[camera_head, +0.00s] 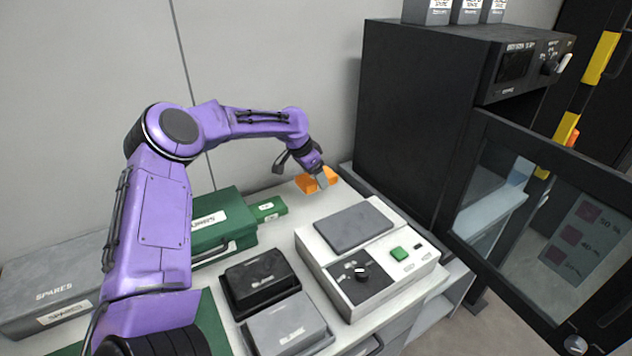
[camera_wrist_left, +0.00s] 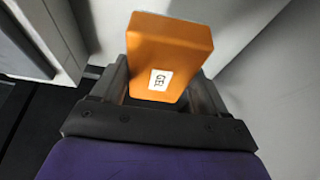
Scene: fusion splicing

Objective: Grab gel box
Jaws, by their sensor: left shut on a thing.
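The gel box is a small orange box. In the head view the gel box (camera_head: 309,184) is at the back of the bench, near the wall, partly hidden by my left gripper (camera_head: 317,178). In the left wrist view the gel box (camera_wrist_left: 168,52) shows its white label reading GEL and sits between the two fingers of my left gripper (camera_wrist_left: 160,85). The left gripper is shut on it. I cannot tell whether the box still touches the bench. My right gripper is not in view.
A white device with a grey lid (camera_head: 352,226) stands just in front of the gel box. A small green box (camera_head: 268,208) and a larger green case (camera_head: 222,222) are to the left. A black oven (camera_head: 420,110) with an open door (camera_head: 560,225) stands at right.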

